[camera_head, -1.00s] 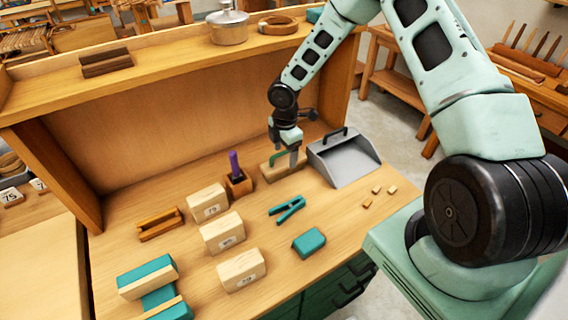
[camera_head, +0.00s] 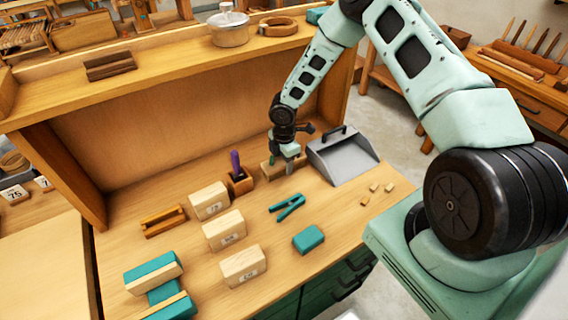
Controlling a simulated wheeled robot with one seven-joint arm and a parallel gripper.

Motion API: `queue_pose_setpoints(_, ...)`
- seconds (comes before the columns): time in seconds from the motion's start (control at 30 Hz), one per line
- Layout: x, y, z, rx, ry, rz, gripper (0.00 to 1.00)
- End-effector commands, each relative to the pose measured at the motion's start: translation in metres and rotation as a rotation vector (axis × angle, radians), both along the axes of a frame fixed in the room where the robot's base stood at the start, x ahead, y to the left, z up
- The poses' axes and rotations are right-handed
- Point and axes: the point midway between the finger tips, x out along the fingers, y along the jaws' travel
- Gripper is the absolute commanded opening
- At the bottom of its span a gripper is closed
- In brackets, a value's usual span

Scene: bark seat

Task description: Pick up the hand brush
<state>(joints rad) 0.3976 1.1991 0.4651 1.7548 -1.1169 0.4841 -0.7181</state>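A tan wooden block-like thing (camera_head: 271,171) lies on the bench between the purple-handled tool and the dustpan. I take it to be the hand brush, but it is small and partly hidden by my gripper. My gripper (camera_head: 286,164) points down at its right end, with the fingers low against or beside it. The fingertips are too small and covered to show whether they are open or shut on it.
A grey dustpan (camera_head: 343,158) stands close on the right. A purple-handled tool (camera_head: 235,161) stands in a wooden holder (camera_head: 240,183) on the left. Numbered wooden blocks (camera_head: 224,231), a teal clamp-like tool (camera_head: 288,207) and a teal block (camera_head: 308,239) lie nearer the front.

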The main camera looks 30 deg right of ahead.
Motion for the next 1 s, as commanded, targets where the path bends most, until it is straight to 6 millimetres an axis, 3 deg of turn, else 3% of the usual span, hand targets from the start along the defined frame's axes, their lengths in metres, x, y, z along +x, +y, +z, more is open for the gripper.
queue_pose_setpoints(0.27,0.000,0.000,0.001,0.000,-0.001,0.000,0.21)
queue_pose_setpoints(0.47,0.001,-0.001,0.013,0.000,-0.003,-0.001,0.21)
queue_pose_setpoints(0.8,0.001,-0.001,0.071,-0.001,-0.004,-0.002,0.21)
queue_pose_setpoints(1.0,0.001,-0.001,0.095,0.000,-0.001,-0.001,0.21)
